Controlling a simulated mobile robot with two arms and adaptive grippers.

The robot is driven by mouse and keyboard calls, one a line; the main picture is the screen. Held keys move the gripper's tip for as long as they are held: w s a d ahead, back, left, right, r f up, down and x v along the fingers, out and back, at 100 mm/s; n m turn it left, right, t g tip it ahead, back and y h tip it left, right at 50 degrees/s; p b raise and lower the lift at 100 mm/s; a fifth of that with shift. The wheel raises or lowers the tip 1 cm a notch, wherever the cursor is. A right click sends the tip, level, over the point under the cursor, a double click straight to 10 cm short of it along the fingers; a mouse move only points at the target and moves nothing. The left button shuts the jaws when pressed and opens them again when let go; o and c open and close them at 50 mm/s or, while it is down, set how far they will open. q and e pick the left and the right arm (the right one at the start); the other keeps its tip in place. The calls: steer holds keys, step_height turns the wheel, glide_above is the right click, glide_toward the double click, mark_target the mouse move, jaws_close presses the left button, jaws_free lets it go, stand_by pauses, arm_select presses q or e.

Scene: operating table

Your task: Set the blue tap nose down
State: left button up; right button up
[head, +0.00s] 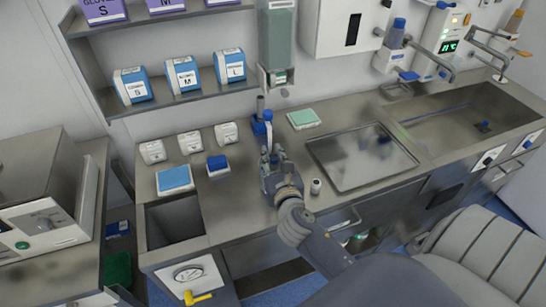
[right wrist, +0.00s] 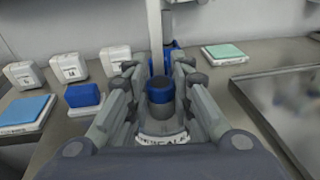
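A blue tap with a grey upright pipe (head: 259,127) stands at the back of the steel counter, under the green dispenser. In the right wrist view, a round part with a blue band and dark grey top (right wrist: 160,92) fills the gap between the fingers, in front of a white upright and blue parts. I cannot tell whether it belongs to the tap. My right gripper (head: 267,156) is just in front of the tap, fingers on both sides of the round part (right wrist: 159,72). Whether they touch it is unclear. My left gripper is not in view.
A steel tray (head: 362,158) lies to the right, then a sink (head: 470,118). A small grey cylinder (head: 316,186) stands right of my gripper. A blue block (head: 217,163), a blue pad (head: 174,178) and several white boxes are to the left. A green pad (head: 304,118) lies behind.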

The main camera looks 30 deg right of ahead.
steer(key=o, duration=0.3)
steer(key=shift+f, duration=0.1)
steer(key=shift+s, duration=0.1)
steer(key=shift+r, duration=0.2)
steer(key=b+v, duration=0.2)
steer(key=v, duration=1)
steer(key=shift+r, duration=0.2)
